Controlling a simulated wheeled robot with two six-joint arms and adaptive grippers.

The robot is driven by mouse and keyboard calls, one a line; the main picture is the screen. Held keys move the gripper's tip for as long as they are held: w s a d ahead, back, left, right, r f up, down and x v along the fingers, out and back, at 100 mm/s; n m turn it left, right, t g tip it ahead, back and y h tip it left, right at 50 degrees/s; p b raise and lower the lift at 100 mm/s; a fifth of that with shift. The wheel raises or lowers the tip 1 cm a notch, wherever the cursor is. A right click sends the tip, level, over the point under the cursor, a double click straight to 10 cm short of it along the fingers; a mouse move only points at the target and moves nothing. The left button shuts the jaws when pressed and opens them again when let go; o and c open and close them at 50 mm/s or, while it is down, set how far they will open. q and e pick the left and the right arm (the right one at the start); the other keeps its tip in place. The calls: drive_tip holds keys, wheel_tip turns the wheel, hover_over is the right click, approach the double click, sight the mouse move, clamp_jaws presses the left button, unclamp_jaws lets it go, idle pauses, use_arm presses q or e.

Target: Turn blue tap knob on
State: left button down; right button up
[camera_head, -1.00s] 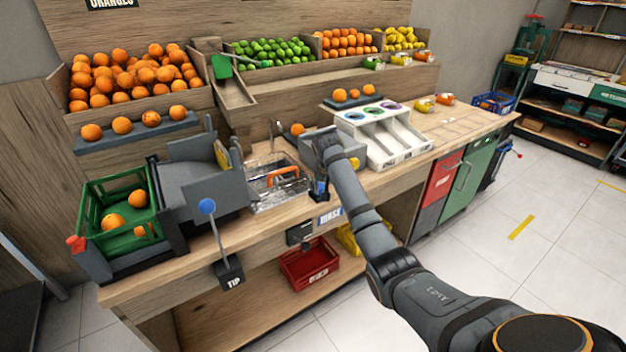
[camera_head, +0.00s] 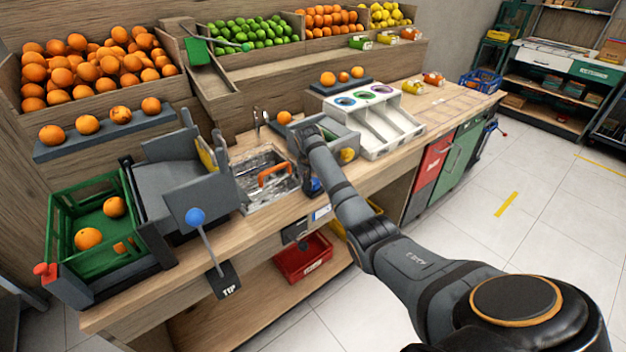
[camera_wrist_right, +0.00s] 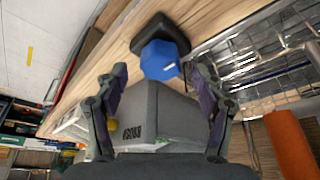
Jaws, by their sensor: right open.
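The blue tap knob (camera_wrist_right: 159,60) sits on a dark base at the counter's edge, beside the sink. In the right wrist view it is just ahead of and between my right gripper's (camera_wrist_right: 160,82) two spread fingers, nearer the right fingertip. The gripper is open and holds nothing. In the head view my right gripper (camera_head: 309,172) points down beside the sink's right end, and the blue knob (camera_head: 313,187) shows small, partly hidden by it. I cannot tell whether a finger touches the knob. My left gripper is out of view.
The metal sink (camera_head: 262,190) holds an orange-handled item (camera_head: 274,173). A blue-balled lever (camera_head: 195,217) marked TIP stands further left, by the green crate (camera_head: 60,245). A grey box lies close below the knob in the wrist view. A red bin (camera_head: 303,262) is under the counter.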

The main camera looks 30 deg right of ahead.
drive_tip(key=shift+w+d+f, duration=0.1)
drive_tip(key=shift+w+f, duration=0.05)
drive_tip(key=shift+f, duration=0.4)
drive_tip(key=shift+w+d+f, duration=0.1)
drive_tip(key=shift+f, duration=0.3)
drive_tip(key=c, duration=1.2)
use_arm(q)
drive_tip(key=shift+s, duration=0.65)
use_arm(e)
drive_tip(key=shift+o, duration=0.2)
